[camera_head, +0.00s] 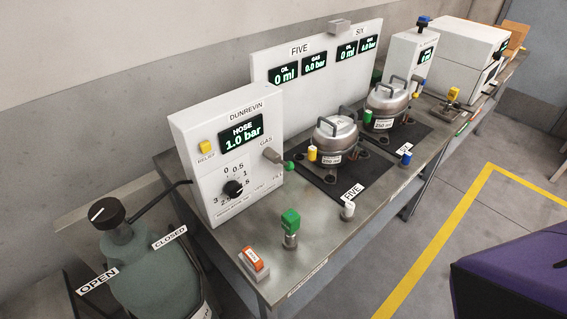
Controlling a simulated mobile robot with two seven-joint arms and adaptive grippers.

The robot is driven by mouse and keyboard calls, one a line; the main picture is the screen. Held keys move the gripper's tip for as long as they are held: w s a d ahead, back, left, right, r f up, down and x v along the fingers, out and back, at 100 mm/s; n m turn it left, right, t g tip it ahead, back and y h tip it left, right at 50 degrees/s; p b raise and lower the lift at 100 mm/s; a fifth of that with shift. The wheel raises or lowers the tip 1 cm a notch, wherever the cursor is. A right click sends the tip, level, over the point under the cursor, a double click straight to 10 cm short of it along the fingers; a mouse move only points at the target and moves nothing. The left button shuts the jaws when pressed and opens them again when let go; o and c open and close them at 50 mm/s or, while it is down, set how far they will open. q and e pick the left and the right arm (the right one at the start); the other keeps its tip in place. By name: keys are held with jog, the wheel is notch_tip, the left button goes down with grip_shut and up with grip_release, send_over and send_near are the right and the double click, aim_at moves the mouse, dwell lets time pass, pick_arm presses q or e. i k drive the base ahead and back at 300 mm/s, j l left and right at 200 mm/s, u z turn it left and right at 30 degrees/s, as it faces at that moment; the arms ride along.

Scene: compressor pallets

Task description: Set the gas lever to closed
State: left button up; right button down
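A green-grey gas cylinder (158,268) stands at the lower left, beside the bench. On its top is a black round knob (108,212) with a white mark on its face. A white OPEN label (97,281) lies to the front left of the knob and a CLOSED label (170,238) to its right. Neither of my grippers shows.
The metal bench (335,235) holds a white DUNREVIN box (215,115) reading 1.0 bar, two silver pots (334,140) (388,103), a green-topped fitting (290,222) and an orange switch (252,261). A dark hose (155,200) joins cylinder and box.

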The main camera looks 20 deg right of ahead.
aim_at(268, 152)
jog(key=l+u, duration=0.25)
jog(key=u, duration=0.15)
jog(key=k+l+u, duration=0.1)
jog(key=l+u, duration=0.15)
jog(key=u, duration=0.15)
jog(key=k+l+u, duration=0.15)
jog(key=l, duration=0.2)
jog(key=k+l+u, duration=0.15)
jog(key=l, duration=0.2)
jog(key=k+l+u, duration=0.1)
jog(key=l, duration=0.2)
jog(key=k+l, duration=0.2)
jog(key=l, duration=0.15)
jog(key=k+l, duration=0.25)
jog(key=l, duration=0.15)
jog(key=k+l, duration=0.2)
jog(key=l, duration=0.2)
jog(key=k+l+u, duration=0.1)
jog(key=l, duration=0.25)
jog(key=i, duration=0.4)
